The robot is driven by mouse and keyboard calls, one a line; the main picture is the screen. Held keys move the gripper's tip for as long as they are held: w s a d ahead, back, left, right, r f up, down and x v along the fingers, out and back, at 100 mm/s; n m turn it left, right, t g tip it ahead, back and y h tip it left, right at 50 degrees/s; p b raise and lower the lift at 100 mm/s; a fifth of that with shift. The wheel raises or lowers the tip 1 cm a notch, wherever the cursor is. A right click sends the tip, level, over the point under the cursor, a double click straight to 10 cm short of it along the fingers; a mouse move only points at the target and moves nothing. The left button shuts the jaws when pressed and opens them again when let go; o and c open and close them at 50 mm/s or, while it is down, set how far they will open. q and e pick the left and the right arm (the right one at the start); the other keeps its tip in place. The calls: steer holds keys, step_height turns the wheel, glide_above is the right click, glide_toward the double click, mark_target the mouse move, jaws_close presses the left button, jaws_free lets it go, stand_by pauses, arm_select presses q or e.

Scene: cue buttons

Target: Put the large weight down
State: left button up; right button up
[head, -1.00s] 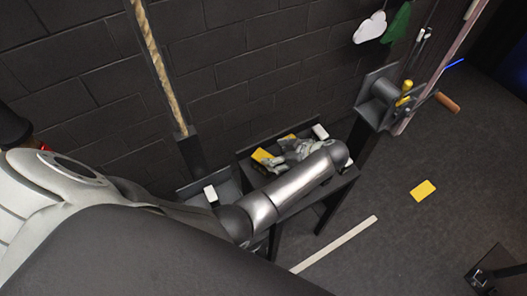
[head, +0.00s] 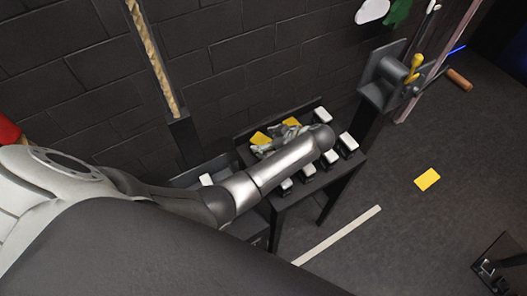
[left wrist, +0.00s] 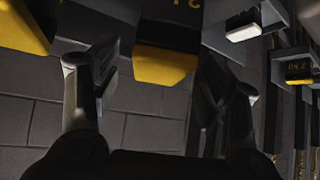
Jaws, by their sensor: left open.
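I cannot single out the large weight by name in these frames. My left gripper (head: 268,150) is over the dark table, close to two yellow-faced blocks, one at the left (head: 260,138) and one at the back (head: 291,122). In the left wrist view its fingers (left wrist: 160,82) are spread apart. A dark block with a yellow face (left wrist: 165,65) and yellow markings shows beyond and between the fingers; I cannot tell whether they touch it. Another yellow-faced block (left wrist: 22,28) is at the upper left. My right gripper is not in view.
Several white-topped blocks line the dark table (head: 335,178), one at its right edge (head: 348,142). A post with a rope (head: 152,60) stands behind left. A grey crank unit (head: 385,78) is at right. A yellow floor patch (head: 427,180) lies on clear floor.

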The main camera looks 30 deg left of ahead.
arm_select(q)
steer(key=shift+b+x, duration=0.55)
steer(key=shift+x, duration=0.5)
steer(key=shift+a+f, duration=0.2)
steer(key=shift+a, duration=0.05)
steer(key=shift+d, duration=0.1)
steer(key=shift+c, duration=0.3)
steer(key=shift+c, duration=1.1)
jaws_close()
steer(key=shift+w+r, duration=0.2)
steer(key=shift+w, duration=0.05)
